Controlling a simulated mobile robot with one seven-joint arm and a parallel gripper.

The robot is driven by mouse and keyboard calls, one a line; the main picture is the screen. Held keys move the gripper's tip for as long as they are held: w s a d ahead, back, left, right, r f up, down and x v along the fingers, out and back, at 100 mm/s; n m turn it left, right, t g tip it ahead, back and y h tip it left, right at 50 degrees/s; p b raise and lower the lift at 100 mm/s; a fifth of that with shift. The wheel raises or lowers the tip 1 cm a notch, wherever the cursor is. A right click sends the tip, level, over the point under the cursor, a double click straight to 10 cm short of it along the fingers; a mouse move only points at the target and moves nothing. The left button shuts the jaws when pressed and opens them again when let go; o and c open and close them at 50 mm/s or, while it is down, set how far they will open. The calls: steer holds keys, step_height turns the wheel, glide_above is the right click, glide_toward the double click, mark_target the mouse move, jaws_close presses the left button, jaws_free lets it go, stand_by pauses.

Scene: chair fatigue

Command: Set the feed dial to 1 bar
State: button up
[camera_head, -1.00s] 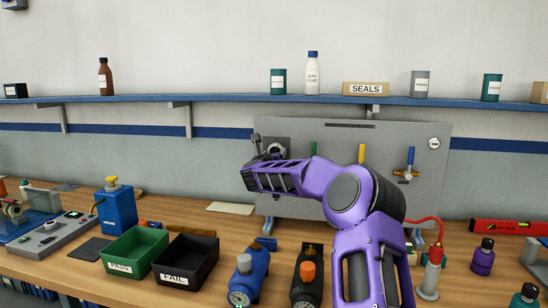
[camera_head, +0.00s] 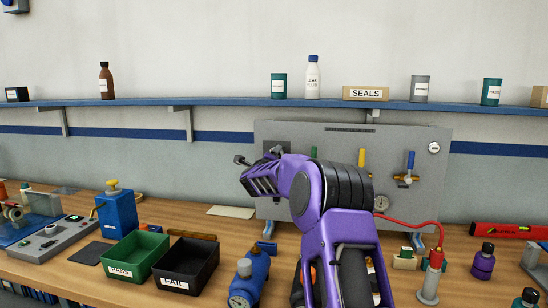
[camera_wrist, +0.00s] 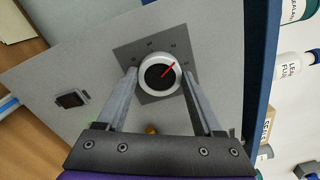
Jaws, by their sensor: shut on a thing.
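The feed dial (camera_wrist: 149,75) is a round knob with a white rim, a black face and a red pointer, on a dark square plate of the grey panel (camera_head: 330,138). In the wrist view the pointer slants to the upper right. In the head view my gripper (camera_head: 262,174) is at the panel's left side, and the arm hides the dial there.
Below are a black FAIL bin (camera_head: 186,262), a green PASS bin (camera_head: 135,252) and a blue cylinder (camera_head: 250,275). The shelf (camera_head: 230,103) runs above.

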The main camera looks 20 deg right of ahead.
steer(key=n+p, duration=0.3)
steer(key=n, duration=0.8)
steer(key=shift+f, duration=0.1)
steer(key=shift+n, duration=0.3)
stand_by(0.3)
steer(key=o, duration=1.4)
steer(key=b+v, duration=0.2)
steer(key=v, duration=1.5)
steer(key=shift+s+a+b, duration=0.15)
steer(key=shift+s+b, duration=0.05)
steer(key=shift+b, duration=0.1)
